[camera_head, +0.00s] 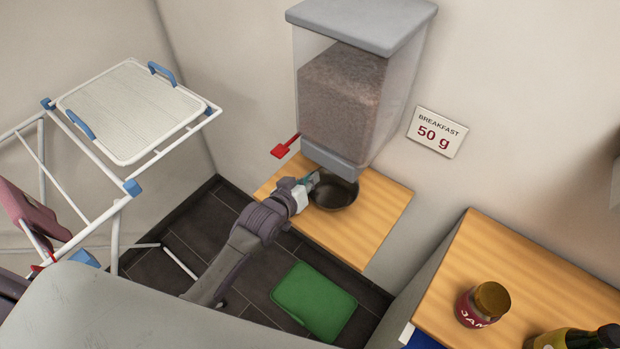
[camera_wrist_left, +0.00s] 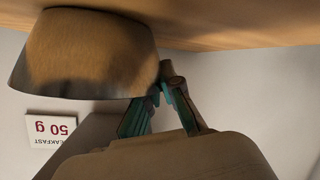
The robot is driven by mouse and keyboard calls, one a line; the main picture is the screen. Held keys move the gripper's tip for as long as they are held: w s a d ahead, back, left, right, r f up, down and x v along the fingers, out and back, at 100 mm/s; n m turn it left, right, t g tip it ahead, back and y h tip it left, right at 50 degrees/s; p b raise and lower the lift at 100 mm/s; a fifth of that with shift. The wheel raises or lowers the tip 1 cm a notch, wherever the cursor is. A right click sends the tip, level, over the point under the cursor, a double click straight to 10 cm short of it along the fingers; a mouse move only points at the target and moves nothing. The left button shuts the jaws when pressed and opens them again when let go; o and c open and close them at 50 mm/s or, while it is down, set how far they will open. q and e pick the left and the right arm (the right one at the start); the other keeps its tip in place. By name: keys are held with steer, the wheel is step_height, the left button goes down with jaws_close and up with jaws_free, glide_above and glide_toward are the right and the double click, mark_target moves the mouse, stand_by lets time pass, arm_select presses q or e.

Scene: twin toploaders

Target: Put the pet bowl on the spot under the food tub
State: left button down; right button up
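The pet bowl (camera_head: 334,192) is a dark metallic bowl, upright on or just above the wooden shelf under the food tub. The food tub (camera_head: 342,100) is a clear wall dispenser filled with brown kibble, with a grey lid and grey outlet. My left gripper (camera_head: 312,181) is at the bowl's left rim. In the left wrist view, which is upside down, its fingers pinch the wall of the bowl (camera_wrist_left: 85,55) near the rim. The tub's outlet partly covers the bowl in the head view. My right gripper is not in view.
The wooden shelf (camera_head: 374,222) has bare room right and front of the bowl. A red lever (camera_head: 285,147) sticks out left of the outlet. A drying rack (camera_head: 130,110) stands left. A jam jar (camera_head: 482,304) stands on the right counter.

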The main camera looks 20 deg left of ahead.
arm_select(q)
steer(key=c, duration=1.3)
jaws_free()
steer(key=v, duration=1.2)
